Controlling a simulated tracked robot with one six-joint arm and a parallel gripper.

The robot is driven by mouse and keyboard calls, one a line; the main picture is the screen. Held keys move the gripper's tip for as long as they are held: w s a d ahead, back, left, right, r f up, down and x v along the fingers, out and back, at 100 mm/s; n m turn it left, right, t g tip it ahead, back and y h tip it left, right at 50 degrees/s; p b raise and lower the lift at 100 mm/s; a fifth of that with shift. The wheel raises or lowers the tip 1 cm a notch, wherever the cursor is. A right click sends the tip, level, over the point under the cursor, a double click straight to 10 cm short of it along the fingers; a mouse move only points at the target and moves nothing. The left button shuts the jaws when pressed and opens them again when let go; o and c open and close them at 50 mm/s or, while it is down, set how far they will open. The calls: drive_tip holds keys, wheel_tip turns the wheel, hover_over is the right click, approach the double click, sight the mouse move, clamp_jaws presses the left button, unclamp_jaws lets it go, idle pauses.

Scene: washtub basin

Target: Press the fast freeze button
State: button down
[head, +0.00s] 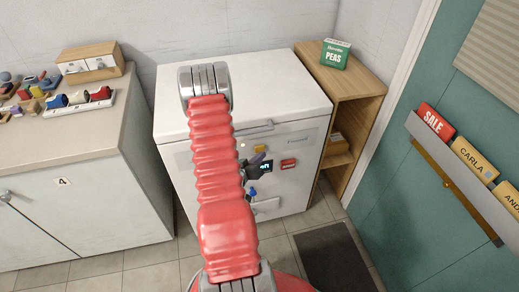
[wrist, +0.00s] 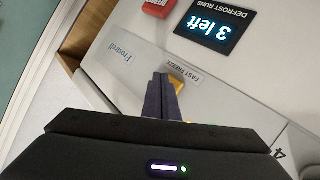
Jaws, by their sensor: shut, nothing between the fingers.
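The fast freeze button (wrist: 176,84) is a yellow piece on the white freezer front, beside the label "FAST FREEZE" (wrist: 183,69). In the head view it is the yellow spot (head: 259,148) high on the freezer's front. My gripper (wrist: 163,77) is shut and empty, its two purple-grey fingers side by side. In the wrist view the fingertips overlap the button's left side and hide part of it; I cannot tell whether they touch it. In the head view my gripper (head: 262,156) is just below the button.
The white freezer (head: 280,95) also carries a lit display (wrist: 216,27) reading "3 left" under "DEFROST RUNS", a red piece (wrist: 158,7) and a blue piece (head: 252,192). A wooden shelf (head: 350,85) stands right of it, a counter (head: 60,135) left. A dark mat (head: 337,258) lies on the floor.

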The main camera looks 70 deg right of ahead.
drive_tip(key=shift+s+a, duration=0.5)
drive_tip(key=shift+a, duration=0.35)
drive_tip(key=shift+s+a, duration=0.5)
drive_tip(key=shift+a, duration=0.35)
drive_tip(key=shift+s+a, duration=0.5)
drive_tip(key=shift+a, duration=0.35)
